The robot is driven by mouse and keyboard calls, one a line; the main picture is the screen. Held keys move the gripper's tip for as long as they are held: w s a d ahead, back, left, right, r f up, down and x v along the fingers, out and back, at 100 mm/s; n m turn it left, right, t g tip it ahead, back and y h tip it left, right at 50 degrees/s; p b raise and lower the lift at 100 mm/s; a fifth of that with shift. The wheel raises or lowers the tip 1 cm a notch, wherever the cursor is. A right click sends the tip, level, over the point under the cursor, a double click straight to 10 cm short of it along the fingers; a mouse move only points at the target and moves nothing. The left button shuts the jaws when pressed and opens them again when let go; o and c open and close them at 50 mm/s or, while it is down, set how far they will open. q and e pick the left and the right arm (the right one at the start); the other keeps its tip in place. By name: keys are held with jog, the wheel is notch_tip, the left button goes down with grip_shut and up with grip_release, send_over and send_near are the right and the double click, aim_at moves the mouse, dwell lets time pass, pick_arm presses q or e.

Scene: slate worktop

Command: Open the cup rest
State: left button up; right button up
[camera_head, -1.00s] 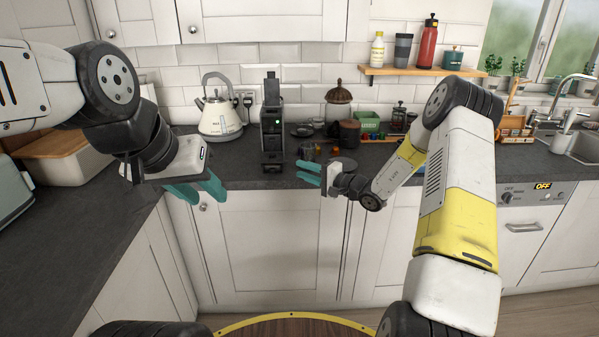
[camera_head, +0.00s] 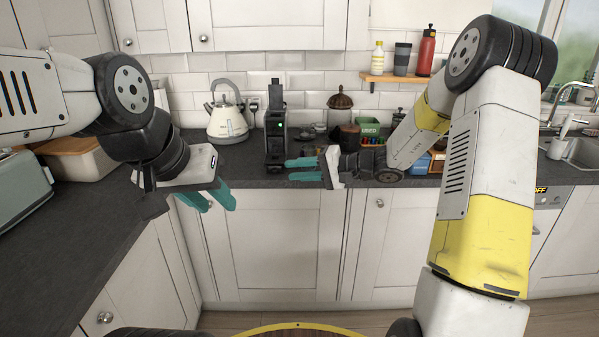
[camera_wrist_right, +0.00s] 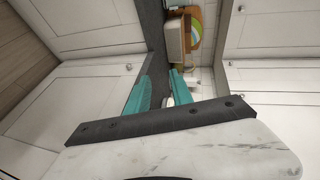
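The black coffee machine (camera_head: 276,135) stands upright on the dark worktop in the head view, with a small green light on its front. Its cup rest (camera_head: 273,164) appears as a dark part low at the front; whether it is folded or open is too small to tell. My right gripper (camera_head: 289,169) is just right of the machine's lower front, fingers pointing left at it, open and empty. Its fingers also show apart in the right wrist view (camera_wrist_right: 160,88). My left gripper (camera_head: 217,208) hangs left of the machine, before the counter edge, fingers apart and empty.
A white kettle (camera_head: 227,122) stands left of the machine. A toaster (camera_head: 20,187) is at the far left. The worktop's front edge runs below my right gripper.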

jog(key=shift+s+r+g, duration=0.3)
jog(key=shift+s, duration=0.5)
